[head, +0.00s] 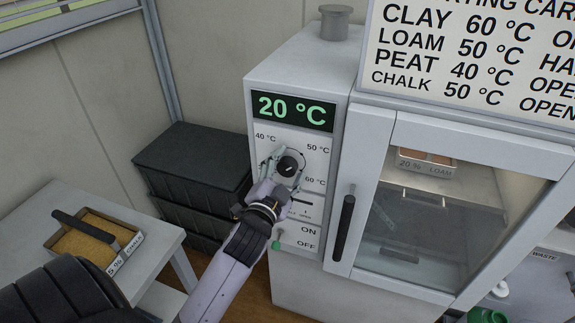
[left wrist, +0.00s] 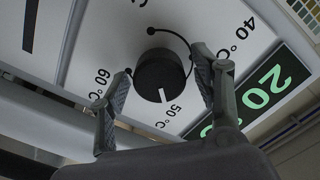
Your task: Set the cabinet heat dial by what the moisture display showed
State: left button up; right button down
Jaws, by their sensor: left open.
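The heat dial (head: 288,166) is a round black knob on the cabinet's front panel, among marks for 40, 50 and 60 °C. In the left wrist view the dial (left wrist: 160,75) has a white pointer line aimed at the 50 °C mark. The green display (head: 291,111) above it reads 20 °C. My left gripper (head: 282,164) is open, with its fingers on either side of the dial; in the left wrist view the gripper (left wrist: 164,82) has visible gaps beside the knob. Contact cannot be told. My right gripper is not in view. No moisture display is visible.
A card (head: 470,50) lists clay 60, loam 50, peat 40, chalk 50 °C. A tray labelled 20 % LOAM (head: 427,169) is behind the cabinet's glass door (head: 450,215). A vent slider and ON/OFF switch (head: 276,245) sit below the dial.

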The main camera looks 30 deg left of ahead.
pick_arm(q)
jog(key=shift+w, duration=0.15)
jog(key=shift+c, duration=0.3)
jog(key=c, duration=1.1)
